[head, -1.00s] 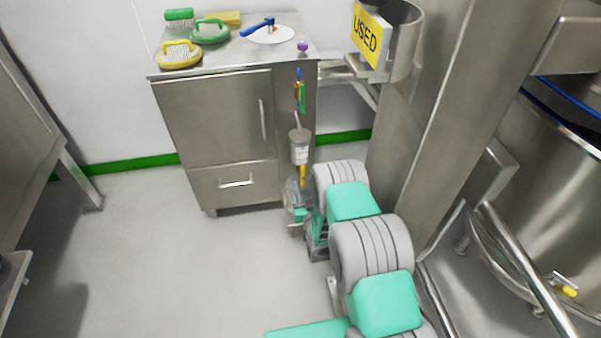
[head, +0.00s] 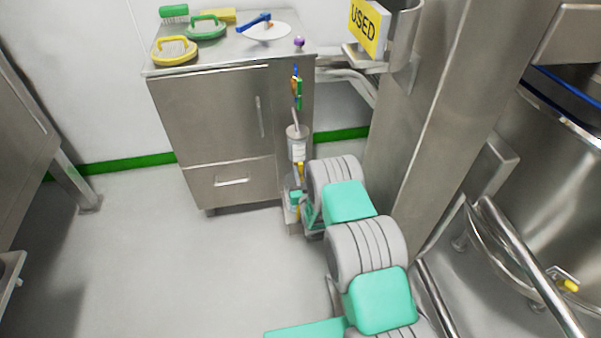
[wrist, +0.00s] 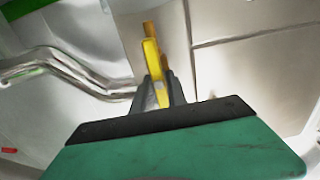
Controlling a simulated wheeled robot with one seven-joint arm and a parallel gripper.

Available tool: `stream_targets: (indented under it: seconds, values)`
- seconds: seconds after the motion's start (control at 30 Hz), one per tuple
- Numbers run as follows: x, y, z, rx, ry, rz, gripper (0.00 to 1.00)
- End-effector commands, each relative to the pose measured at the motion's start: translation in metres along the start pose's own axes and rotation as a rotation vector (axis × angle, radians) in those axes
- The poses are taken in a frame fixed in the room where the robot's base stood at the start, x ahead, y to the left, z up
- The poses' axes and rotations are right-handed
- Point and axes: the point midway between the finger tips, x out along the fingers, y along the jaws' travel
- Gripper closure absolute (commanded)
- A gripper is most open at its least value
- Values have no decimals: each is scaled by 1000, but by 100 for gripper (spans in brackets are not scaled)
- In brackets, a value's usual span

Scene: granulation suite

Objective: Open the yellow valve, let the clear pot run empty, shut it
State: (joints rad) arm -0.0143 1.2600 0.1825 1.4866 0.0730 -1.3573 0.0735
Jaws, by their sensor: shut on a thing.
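A small clear pot (head: 297,150) with a pale label hangs at the right side of the steel cabinet, with a thin rod rising from its top. A yellow part, the valve handle (head: 301,170), shows just below it. In the wrist view the yellow handle (wrist: 152,62) stands long and narrow between the dark fingers. My gripper (wrist: 158,92) is shut on it. In the head view my gripper (head: 294,202) is small below the pot and partly hidden by my arm. I cannot tell how much the pot holds.
The steel cabinet (head: 215,120) carries brushes, a white disc with a blue-handled tool (head: 262,24) and a purple knob. A "USED" sign (head: 364,30) and a steel column (head: 440,120) stand to the right. A large vessel (head: 560,180) is far right.

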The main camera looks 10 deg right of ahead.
Motion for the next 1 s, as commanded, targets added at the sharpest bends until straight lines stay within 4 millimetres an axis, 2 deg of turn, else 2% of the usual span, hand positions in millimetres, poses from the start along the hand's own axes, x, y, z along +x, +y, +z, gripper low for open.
stream_targets:
  seconds: [0.1,0.67,1.0]
  values:
    - [0,0,0,0,0,0,100]
    - [0,0,0,28,2,0,100]
    - [1,2,1,216,2,-1,100]
